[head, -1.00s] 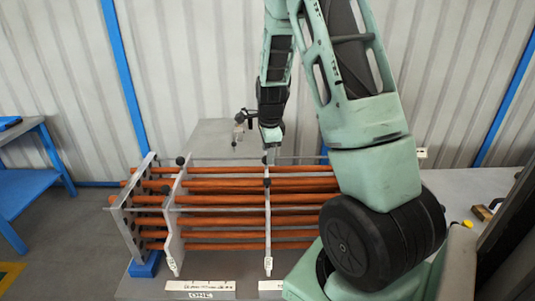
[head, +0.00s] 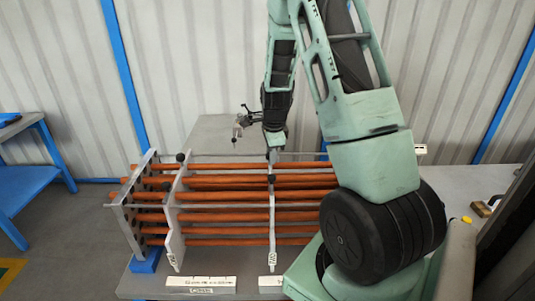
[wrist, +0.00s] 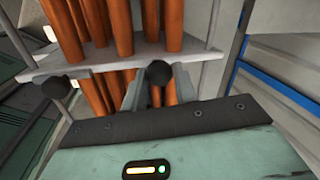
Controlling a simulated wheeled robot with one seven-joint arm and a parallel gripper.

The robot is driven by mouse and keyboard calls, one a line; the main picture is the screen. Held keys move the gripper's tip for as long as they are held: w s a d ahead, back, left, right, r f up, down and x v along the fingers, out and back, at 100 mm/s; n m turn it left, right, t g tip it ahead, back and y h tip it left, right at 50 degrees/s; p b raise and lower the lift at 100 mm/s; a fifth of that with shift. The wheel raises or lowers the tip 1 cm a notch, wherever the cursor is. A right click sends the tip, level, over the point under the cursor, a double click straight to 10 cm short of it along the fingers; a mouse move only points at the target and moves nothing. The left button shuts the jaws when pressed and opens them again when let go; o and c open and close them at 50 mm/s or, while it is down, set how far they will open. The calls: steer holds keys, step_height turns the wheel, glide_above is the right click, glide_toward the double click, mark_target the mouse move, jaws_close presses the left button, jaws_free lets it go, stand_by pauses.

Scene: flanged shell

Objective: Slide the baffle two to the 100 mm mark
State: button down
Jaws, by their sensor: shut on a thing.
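Two upright pale baffle plates stand on the orange tubes (head: 225,216). The first (head: 174,225) is near the left end plate. The second (head: 271,225), which I take for baffle two, stands further right. My gripper (head: 272,152) is at the top of this second plate. In the wrist view, the fingers of my gripper (wrist: 158,92) are closed about a black knob (wrist: 158,73) at the edge of a baffle plate (wrist: 120,60). A second black knob (wrist: 56,88) shows at the left. The labels on the plates are too small to read.
A grey end plate (head: 128,215) holds the tubes at left, above a blue block (head: 147,262). Thin rods run along the bundle. White marker strips (head: 202,284) lie at the table's front edge, their print unreadable. My arm hides the bundle's right end.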

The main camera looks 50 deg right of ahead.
steer(key=s+d+b, duration=0.2)
steer(key=s+d, duration=0.3)
steer(key=s, duration=0.1)
steer(key=shift+s+d, duration=0.35)
steer(key=shift+d, duration=0.05)
steer(key=c, duration=1.1)
jaws_free()
steer(key=shift+r, duration=0.15)
step_height(320, 180, up, 17)
steer(key=s+a+b, duration=0.2)
steer(key=shift+s, duration=0.3)
